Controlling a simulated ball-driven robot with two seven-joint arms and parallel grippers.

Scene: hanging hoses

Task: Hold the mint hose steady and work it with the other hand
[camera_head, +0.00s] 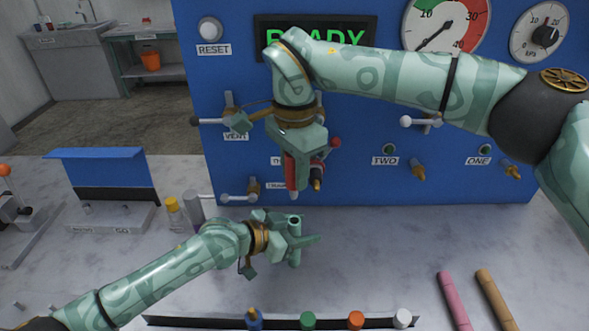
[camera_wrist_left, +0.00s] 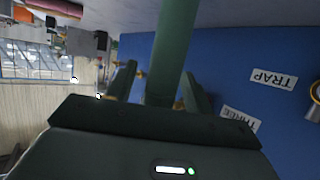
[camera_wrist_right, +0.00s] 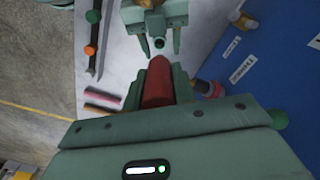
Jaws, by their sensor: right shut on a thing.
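The mint hose (camera_wrist_left: 170,45) is a green tube standing between the spread fingers of my left gripper (camera_wrist_left: 160,85), with a gap visible on one side. Its round open end (camera_wrist_right: 159,43) faces the camera in the right wrist view. In the head view my left gripper (camera_head: 300,242) is low in front of the blue panel. My right gripper (camera_head: 298,170) is above it, pointing down, shut on a red cylinder (camera_wrist_right: 157,85). The red cylinder's end points toward the hose's open end, with a gap between them. The rest of the hose is hidden.
The blue panel (camera_head: 370,178) carries gauges, white-knobbed levers and brass spigots close behind both grippers. A pink rod (camera_head: 454,300) and a tan rod (camera_head: 496,298) lie at right. A dark rack (camera_head: 280,322) with coloured caps is at the front edge. The counter between is clear.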

